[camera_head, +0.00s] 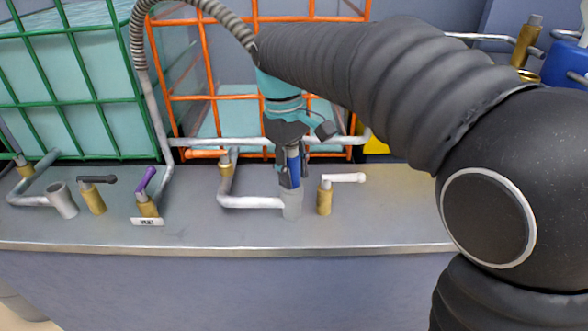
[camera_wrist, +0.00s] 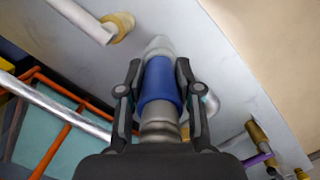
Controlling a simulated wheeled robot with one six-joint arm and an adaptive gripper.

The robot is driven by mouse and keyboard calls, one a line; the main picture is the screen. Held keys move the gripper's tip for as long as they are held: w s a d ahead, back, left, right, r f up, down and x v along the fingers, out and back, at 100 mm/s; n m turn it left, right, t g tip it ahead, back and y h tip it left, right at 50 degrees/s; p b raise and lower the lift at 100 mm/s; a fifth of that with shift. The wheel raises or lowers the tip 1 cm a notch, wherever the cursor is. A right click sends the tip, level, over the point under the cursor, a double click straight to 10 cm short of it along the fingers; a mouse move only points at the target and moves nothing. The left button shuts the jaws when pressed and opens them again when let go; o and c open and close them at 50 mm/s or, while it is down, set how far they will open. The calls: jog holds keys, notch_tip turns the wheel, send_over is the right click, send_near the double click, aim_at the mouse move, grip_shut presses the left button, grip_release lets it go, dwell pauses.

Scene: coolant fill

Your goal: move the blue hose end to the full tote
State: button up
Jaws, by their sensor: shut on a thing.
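My gripper (camera_head: 290,172) is shut on the blue hose end (camera_head: 294,166), its fingers on either side of the blue sleeve. The hose end points down at a grey upright socket (camera_head: 292,206) on the bench pipe before the orange-caged tote (camera_head: 230,118). Its lower end meets the socket mouth; how deep it sits I cannot tell. The wrist view shows the blue sleeve (camera_wrist: 160,84) between my fingers (camera_wrist: 159,70). The green-caged tote (camera_head: 70,85), at left, shows liquid high up; the orange-caged one shows it lower. Another grey socket (camera_head: 63,201) stands open before the green-caged tote.
On the grey bench (camera_head: 250,232) stand brass valves: one with a white handle (camera_head: 325,197) right of the held hose end, one with a purple handle (camera_head: 147,200) and one with a black handle (camera_head: 94,197) at left. A ribbed grey hose (camera_head: 138,45) arches at upper left.

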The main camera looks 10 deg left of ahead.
aim_at(293, 154)
jog(key=shift+r+p, duration=0.35)
jog(key=shift+r, duration=0.05)
dwell(0.7)
jog(key=shift+r+p, duration=0.4)
jog(key=shift+r, duration=2.35)
jog(key=shift+f, duration=0.1)
